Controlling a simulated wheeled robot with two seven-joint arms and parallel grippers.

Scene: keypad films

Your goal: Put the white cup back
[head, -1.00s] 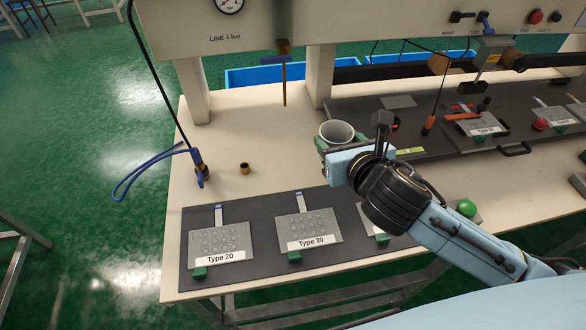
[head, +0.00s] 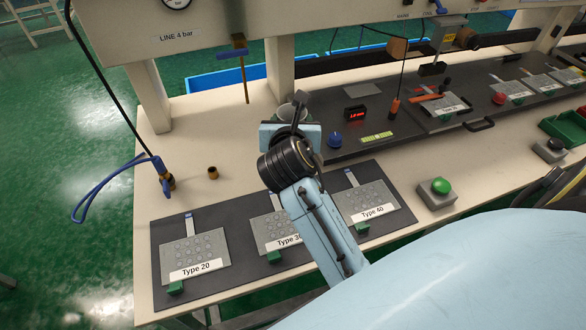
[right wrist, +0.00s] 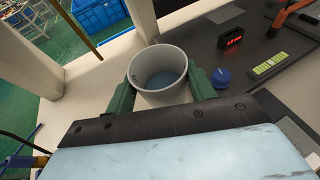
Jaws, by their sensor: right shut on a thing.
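The white cup (head: 288,111) stands upright in the head view, at the left end of the dark back mat, with only its rim and upper part showing above my wrist. In the right wrist view the cup (right wrist: 147,98) is open-topped, with a blue-grey bottom inside. My right gripper (right wrist: 160,84) is shut on it, one green finger on each side. In the head view my right gripper (head: 290,128) is mostly hidden by my own wrist. I cannot tell whether the cup's base touches the table. My left gripper is not in view.
A blue knob (head: 334,139) and a red-digit display (head: 355,113) sit right of the cup. A hanging rod (head: 245,75) and a post (head: 280,75) stand behind. The keypad mat (head: 235,282) lies in front. A brass fitting (head: 212,172) stands left, with bare table around it.

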